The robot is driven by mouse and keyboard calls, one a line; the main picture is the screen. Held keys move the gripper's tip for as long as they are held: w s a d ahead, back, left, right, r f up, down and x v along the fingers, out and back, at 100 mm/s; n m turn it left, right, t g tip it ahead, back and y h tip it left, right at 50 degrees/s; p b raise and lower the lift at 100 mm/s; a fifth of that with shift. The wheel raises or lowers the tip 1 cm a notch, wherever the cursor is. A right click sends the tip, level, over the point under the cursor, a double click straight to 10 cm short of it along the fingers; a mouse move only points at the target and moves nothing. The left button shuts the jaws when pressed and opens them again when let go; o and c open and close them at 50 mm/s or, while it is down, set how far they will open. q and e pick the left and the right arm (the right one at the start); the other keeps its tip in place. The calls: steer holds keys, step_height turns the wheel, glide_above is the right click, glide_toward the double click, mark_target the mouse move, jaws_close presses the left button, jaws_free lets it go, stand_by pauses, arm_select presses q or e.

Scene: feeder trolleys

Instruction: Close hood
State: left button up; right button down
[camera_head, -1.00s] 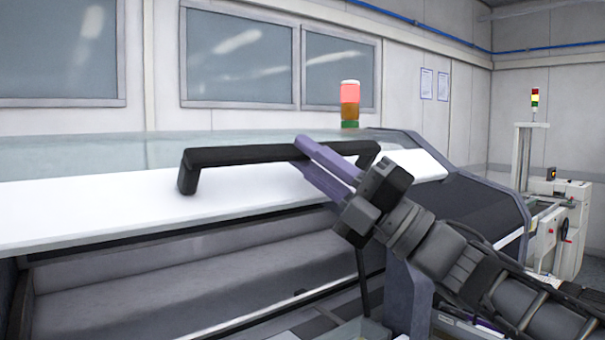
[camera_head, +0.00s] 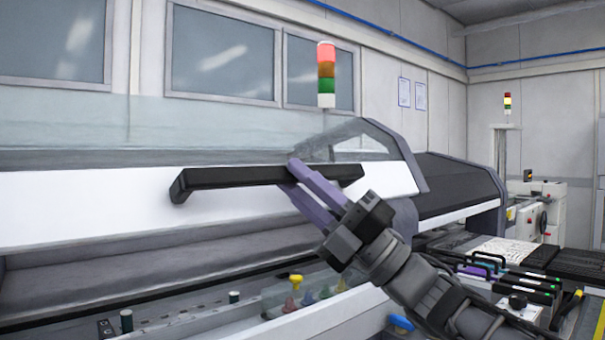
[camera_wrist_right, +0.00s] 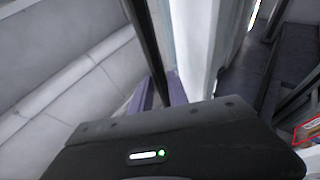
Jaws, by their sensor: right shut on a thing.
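The machine's hood (camera_head: 90,206) has a white front edge with clear glass above it and fills the left and middle of the head view. It is partly raised, with an open gap below its edge. A black bar handle (camera_head: 225,177) runs along its front. My right gripper (camera_head: 300,174) has its purple fingers shut on the handle, toward the handle's right end. In the right wrist view the purple fingers (camera_wrist_right: 160,92) show beside the dark handle bar (camera_wrist_right: 145,45). My left gripper is out of view.
Inside the gap, several coloured nozzle-like parts (camera_head: 295,283) stand on the machine bed. To the right are feeders with black handles (camera_head: 500,275). A signal tower (camera_head: 326,75) rises behind the hood. A white machine (camera_head: 545,210) stands at the far right.

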arm_select(q)
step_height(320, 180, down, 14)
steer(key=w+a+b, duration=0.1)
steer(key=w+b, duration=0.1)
steer(key=b, duration=0.9)
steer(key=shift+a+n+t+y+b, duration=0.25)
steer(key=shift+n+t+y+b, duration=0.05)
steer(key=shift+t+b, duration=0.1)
arm_select(e)
steer(key=w+a+f, duration=0.1)
steer(key=w+f, duration=0.1)
steer(key=f, duration=0.7)
steer(key=w+a+f, duration=0.2)
steer(key=f, duration=0.7)
steer(key=shift+w+f, duration=0.25)
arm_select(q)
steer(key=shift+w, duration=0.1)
arm_select(e)
steer(key=c, duration=1.6)
jaws_free()
steer(key=shift+o, duration=1)
steer(key=shift+w+a, duration=0.1)
steer(key=shift+a, duration=0.1)
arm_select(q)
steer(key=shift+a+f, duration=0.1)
arm_select(e)
steer(key=shift+d, duration=0.1)
